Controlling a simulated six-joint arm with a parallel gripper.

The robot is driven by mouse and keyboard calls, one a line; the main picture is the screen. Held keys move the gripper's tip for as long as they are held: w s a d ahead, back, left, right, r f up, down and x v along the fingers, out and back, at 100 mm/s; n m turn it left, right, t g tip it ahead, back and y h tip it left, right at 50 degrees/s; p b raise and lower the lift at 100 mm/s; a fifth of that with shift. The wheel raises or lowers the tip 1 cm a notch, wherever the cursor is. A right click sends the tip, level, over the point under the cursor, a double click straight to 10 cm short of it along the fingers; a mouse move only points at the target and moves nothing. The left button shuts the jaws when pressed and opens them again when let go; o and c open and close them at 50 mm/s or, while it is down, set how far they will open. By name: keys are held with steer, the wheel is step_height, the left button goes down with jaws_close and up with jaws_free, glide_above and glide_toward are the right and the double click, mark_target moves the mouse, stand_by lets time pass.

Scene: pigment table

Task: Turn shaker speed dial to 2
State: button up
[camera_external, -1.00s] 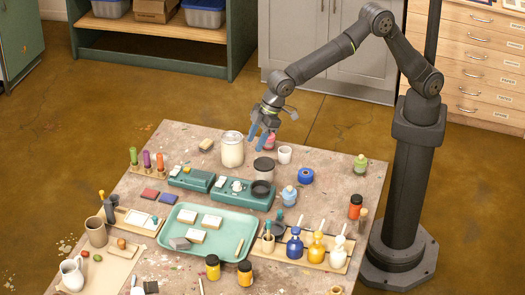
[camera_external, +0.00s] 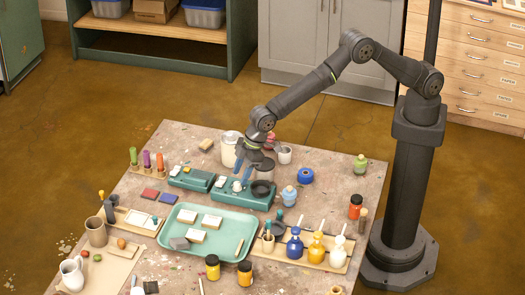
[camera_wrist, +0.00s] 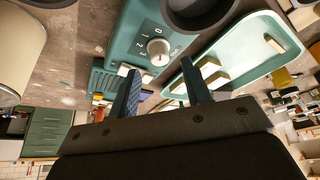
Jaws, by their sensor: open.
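The shaker (camera_external: 231,194) is a teal box near the middle of the table, with a dark round cup holder (camera_external: 261,188) on its right end. Its white speed dial (camera_wrist: 158,47) shows in the wrist view, with the marks 0, 1 and 2 around it. The dial also shows in the external view (camera_external: 237,186). My gripper (camera_external: 244,178) is just above the dial, pointing down. In the wrist view the blue fingers (camera_wrist: 158,80) are apart and empty, with the dial beyond their tips and between their lines. I cannot tell exactly where the dial points.
A second teal device (camera_external: 192,178) stands just left of the shaker. The teal tray (camera_external: 187,242) with white blocks lies in front.

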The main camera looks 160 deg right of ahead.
mark_target(237, 183)
steer(key=shift+x, duration=1.65)
jaws_close()
